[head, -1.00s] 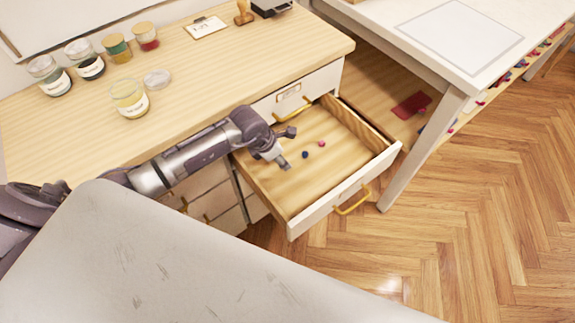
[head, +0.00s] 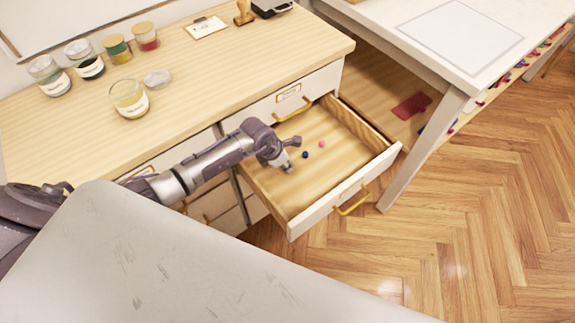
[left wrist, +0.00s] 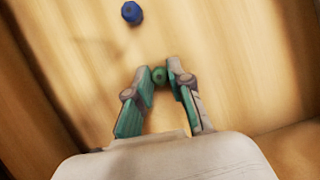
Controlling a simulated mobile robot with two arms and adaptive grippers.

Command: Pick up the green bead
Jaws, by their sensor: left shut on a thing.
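The green bead (left wrist: 159,75) shows in the left wrist view between the fingertips of my left gripper (left wrist: 160,78). The fingers are shut on it from both sides, low over the drawer floor; I cannot tell whether the bead is lifted. In the head view my left gripper (head: 286,166) is inside the open drawer (head: 335,214), and the green bead is hidden there. My right gripper is not in view.
A blue bead (head: 305,154) lies close by in the drawer and also shows in the left wrist view (left wrist: 132,13). A pink bead (head: 321,143) lies beyond it. The drawer walls surround the gripper. Jars (head: 129,98) stand on the cabinet top (head: 200,75).

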